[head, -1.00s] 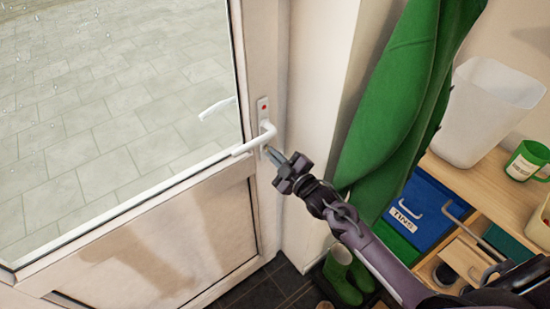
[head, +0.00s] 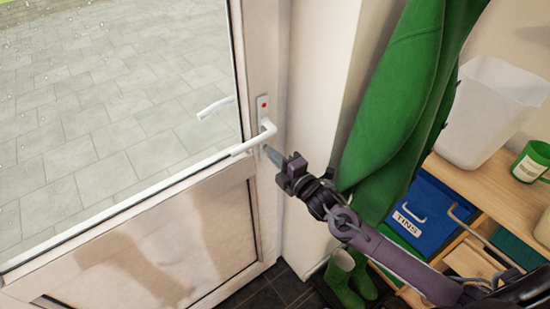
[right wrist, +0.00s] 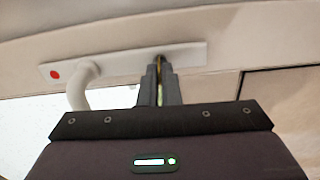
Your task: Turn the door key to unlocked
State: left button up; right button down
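The white door handle (head: 255,140) sits on a narrow pale plate (head: 262,103) with a red dot at its upper end. The handle (right wrist: 82,85) and plate (right wrist: 120,64) also show in the right wrist view. My right gripper (head: 267,150) reaches the plate's lower end, just below the handle. In the right wrist view its fingers (right wrist: 160,82) are close together, with a thin brass-coloured strip of the key (right wrist: 159,62) between them at the plate. Most of the key is hidden by the fingers. My left gripper is out of view.
A green coat (head: 400,110) hangs right of the door frame, close to my right arm. Green boots (head: 345,278) stand below it.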

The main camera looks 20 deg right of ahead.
jog(key=shift+n, duration=0.3)
dwell(0.4)
jog(key=c, duration=1.6)
grip_release()
jog(key=shift+c, duration=0.2)
